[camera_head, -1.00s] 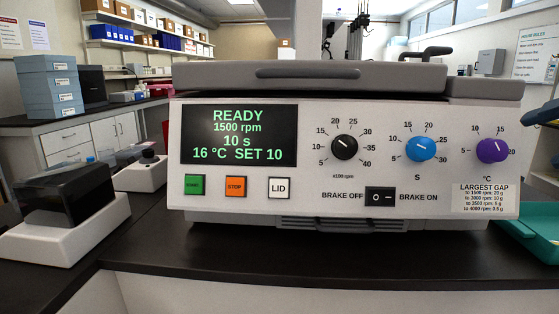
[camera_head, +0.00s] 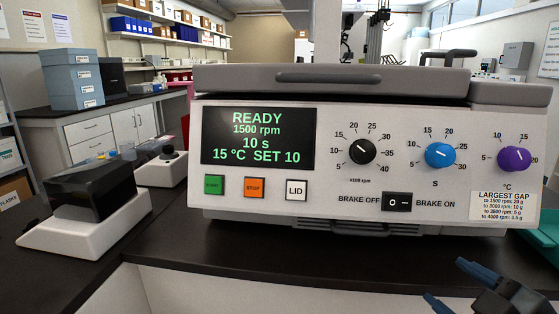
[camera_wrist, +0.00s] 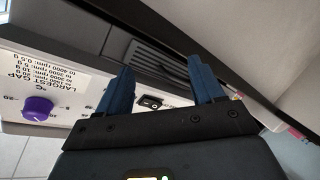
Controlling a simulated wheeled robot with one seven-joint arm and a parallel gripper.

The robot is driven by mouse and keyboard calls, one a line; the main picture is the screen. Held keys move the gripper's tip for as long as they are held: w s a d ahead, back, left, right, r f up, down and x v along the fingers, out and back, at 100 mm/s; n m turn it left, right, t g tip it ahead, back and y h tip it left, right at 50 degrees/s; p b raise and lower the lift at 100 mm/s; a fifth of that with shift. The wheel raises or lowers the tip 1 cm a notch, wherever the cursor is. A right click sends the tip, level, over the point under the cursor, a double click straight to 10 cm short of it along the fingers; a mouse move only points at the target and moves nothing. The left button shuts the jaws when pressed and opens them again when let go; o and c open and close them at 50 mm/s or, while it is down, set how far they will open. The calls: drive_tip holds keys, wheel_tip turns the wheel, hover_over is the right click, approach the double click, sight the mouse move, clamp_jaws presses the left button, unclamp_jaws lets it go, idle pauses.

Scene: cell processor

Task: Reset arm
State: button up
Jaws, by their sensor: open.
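My gripper (camera_head: 456,288) is at the lower right of the head view, in front of the centrifuge and low near the bench's front edge. Its two blue fingers are apart with nothing between them. The wrist view also shows the open fingers (camera_wrist: 160,82), with the centrifuge's front panel (camera_wrist: 58,62) tilted behind them. In the head view the centrifuge (camera_head: 350,205) stands on the bench with its grey lid (camera_head: 330,82) down. Its display (camera_head: 258,138) reads READY, 1500 rpm, 10 s, 15 °C, SET 10.
The dark bench top (camera_head: 270,250) is clear in front of the centrifuge. A black device on a white base (camera_head: 85,235) stands to the left. A teal tray (camera_head: 545,235) shows at the right edge. Blue-grey boxes (camera_head: 72,80) stand on a counter behind.

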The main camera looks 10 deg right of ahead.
drive_tip(key=s+a+f+m+p, duration=0.1)
drive_tip(key=s+a+f+m, duration=0.2)
drive_tip(key=s, duration=0.4)
drive_tip(key=s+a+f+m+h, duration=0.1)
drive_tip(key=s+a+f+m, duration=0.15)
drive_tip(key=s, duration=0.55)
drive_tip(key=s+a+f+m+p, duration=0.1)
drive_tip(key=s+a+f+m, duration=0.15)
drive_tip(key=s, duration=0.45)
drive_tip(key=s+a+r+y, duration=0.1)
drive_tip(key=s+r, duration=0.1)
drive_tip(key=s, duration=0.7)
drive_tip(key=shift+r+m+p, duration=0.3)
drive_tip(key=shift+p, duration=0.05)
drive_tip(key=shift+s+a, duration=0.1)
idle(3.1)
